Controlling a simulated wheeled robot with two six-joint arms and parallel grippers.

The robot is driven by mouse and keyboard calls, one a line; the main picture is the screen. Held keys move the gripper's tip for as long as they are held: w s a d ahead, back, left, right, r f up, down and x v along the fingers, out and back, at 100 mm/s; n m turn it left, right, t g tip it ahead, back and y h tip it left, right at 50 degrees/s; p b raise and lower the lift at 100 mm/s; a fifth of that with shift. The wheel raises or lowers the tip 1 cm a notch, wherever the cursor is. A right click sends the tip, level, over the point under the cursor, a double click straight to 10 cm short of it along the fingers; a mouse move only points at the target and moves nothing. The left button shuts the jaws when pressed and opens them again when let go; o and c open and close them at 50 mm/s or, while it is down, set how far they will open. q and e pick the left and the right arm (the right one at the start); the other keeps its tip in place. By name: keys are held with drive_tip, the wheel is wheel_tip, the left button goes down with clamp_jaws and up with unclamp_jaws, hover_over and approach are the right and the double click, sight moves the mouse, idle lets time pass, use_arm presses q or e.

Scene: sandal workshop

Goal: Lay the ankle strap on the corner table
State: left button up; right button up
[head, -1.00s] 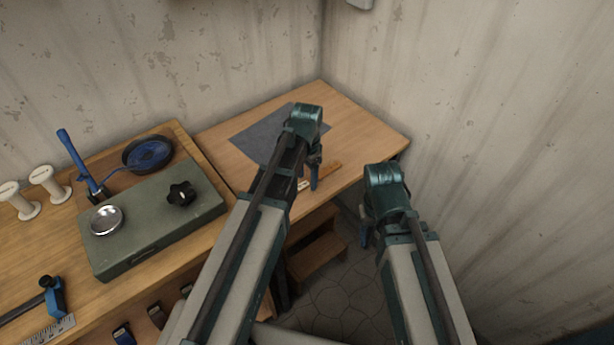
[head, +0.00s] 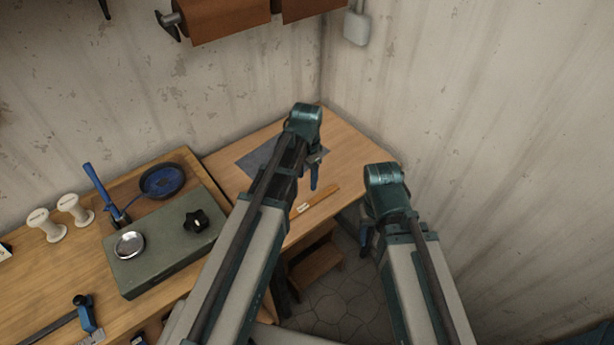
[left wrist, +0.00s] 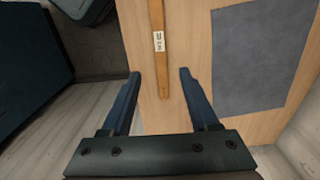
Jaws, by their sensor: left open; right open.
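The ankle strap (head: 314,202), a narrow tan strip with a small white label, lies flat on the wooden corner table (head: 352,150). In the left wrist view the strap (left wrist: 157,20) runs from the top edge down to between the fingertips. My left gripper (head: 316,182) is above the corner table, its fingers apart and nothing gripped; its two fingers (left wrist: 159,73) stand either side of the strap's near end in the picture. My right gripper (head: 366,242) is empty and open, off the table's right front edge.
A dark grey mat (head: 258,160) lies on the corner table, partly behind my left arm. The workbench to the left holds a green box (head: 165,255), a blue pan (head: 163,181) and white spools (head: 76,210). Walls close in behind and right. A wooden step (head: 315,265) stands below.

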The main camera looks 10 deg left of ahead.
use_arm(q)
drive_tip(key=s+d+n, duration=0.2)
drive_tip(key=s+d, duration=0.2)
drive_tip(key=s, duration=0.3)
drive_tip(key=s+d+n+y, duration=0.1)
drive_tip(key=s+d, duration=0.4)
drive_tip(key=s, duration=0.3)
drive_tip(key=shift+r+n, duration=0.2)
drive_tip(key=shift+n, duration=0.2)
drive_tip(key=shift+d, duration=0.1)
